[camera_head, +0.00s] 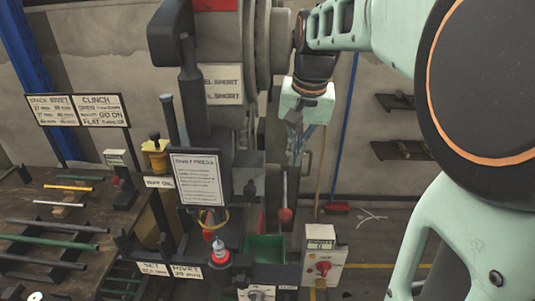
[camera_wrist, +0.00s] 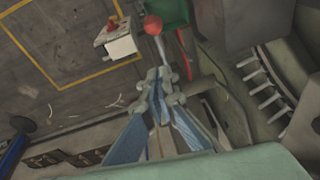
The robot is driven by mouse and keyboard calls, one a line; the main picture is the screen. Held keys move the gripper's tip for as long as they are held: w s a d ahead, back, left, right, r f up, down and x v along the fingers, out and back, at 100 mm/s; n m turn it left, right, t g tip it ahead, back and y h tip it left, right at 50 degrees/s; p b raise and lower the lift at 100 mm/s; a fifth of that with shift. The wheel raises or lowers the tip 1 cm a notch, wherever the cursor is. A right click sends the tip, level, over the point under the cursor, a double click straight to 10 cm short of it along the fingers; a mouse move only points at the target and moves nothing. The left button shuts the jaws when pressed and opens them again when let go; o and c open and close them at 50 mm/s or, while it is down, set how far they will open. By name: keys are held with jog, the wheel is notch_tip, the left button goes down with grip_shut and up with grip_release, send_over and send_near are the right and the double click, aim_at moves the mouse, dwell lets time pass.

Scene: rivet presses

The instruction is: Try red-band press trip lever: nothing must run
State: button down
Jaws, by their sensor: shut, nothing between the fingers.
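The press (camera_head: 225,55) stands in the middle of the head view, with a red patch (camera_head: 215,4) at its top edge. A lever with a red ball knob (camera_head: 285,214) hangs at its right side. The same red knob (camera_wrist: 153,25) shows at the top of the wrist view. My gripper (camera_head: 297,158) is above the knob in the head view, fingers pointing down. In the wrist view my gripper (camera_wrist: 158,76) is shut and empty, its tips just short of the knob. Whether the fingertips touch the lever's rod cannot be told.
A white switch box (camera_head: 323,262) with a red knob stands right of the press; it also shows in the wrist view (camera_wrist: 118,46). A green bin (camera_head: 265,249) sits below the lever. A bench (camera_head: 50,215) with rods is at left. Floor at right looks mostly clear.

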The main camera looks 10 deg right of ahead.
dwell(0.3)
send_over(285, 205)
jog(key=s+x, duration=0.2)
jog(key=x, duration=0.8)
jog(key=shift+s+d+f, duration=0.15)
jog(key=shift+s+f, duration=0.15)
jog(key=shift+f, duration=0.2)
jog(key=shift+s+d+f, duration=0.15)
jog(key=shift+s+f, duration=0.15)
jog(key=shift+f, duration=0.2)
jog(key=shift+s+a+f, duration=0.15)
jog(key=shift+s+f, duration=0.25)
jog(key=shift+f, duration=0.25)
